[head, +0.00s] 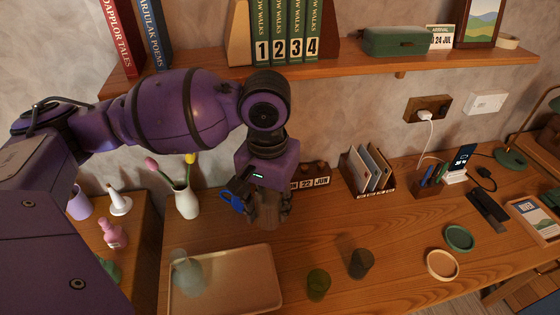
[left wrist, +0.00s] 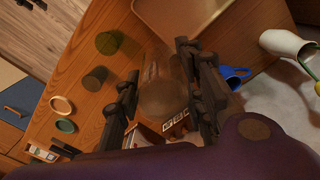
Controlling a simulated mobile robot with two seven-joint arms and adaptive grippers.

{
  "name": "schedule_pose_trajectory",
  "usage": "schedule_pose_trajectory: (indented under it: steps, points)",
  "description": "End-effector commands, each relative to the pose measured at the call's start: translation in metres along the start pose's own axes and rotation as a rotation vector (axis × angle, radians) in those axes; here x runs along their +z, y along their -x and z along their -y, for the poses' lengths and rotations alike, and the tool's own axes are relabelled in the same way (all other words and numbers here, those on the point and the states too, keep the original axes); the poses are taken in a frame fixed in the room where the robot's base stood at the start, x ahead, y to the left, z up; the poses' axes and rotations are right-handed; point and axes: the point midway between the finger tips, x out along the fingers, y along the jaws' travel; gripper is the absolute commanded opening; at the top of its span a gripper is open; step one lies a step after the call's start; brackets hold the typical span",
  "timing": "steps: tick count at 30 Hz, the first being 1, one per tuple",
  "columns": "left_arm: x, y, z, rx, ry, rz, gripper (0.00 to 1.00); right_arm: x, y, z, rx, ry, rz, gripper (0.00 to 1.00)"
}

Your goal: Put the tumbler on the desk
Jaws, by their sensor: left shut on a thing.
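My left gripper (head: 268,212) is above the back of the wooden desk (head: 310,235), pointing down. It is shut on a clear, see-through tumbler (left wrist: 160,92), which shows between the two fingers in the left wrist view. In the head view the tumbler is hard to make out between the fingers, and I cannot tell whether its base touches the desk. A green glass (head: 318,284) and a grey glass (head: 360,263) stand on the desk to the front right. My right gripper is not in view.
A tan tray (head: 240,285) with a clear glass vessel (head: 186,274) lies front left. A blue mug (head: 231,201) and white vase (head: 186,202) stand left of the gripper. A date block (head: 314,183) and file holder (head: 368,170) stand behind right. A shelf (head: 400,62) overhangs the back.

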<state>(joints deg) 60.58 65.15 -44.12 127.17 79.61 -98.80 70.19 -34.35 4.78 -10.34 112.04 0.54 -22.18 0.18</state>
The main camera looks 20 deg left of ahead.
Motion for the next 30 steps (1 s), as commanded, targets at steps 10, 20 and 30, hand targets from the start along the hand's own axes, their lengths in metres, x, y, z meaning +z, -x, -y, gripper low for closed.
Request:
schedule_pose_trajectory:
  steps: [10, 20, 30]
  points:
    - [0.013, -0.046, -0.008, 0.002, -0.188, -0.001, 0.09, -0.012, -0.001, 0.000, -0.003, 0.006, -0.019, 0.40]
    - [0.006, -0.082, -0.009, 0.001, -0.757, -0.001, 0.09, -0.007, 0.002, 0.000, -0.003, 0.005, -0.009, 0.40]
    - [-0.008, -0.108, -0.006, -0.001, -1.457, -0.001, 0.09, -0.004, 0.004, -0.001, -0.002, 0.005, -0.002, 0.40]
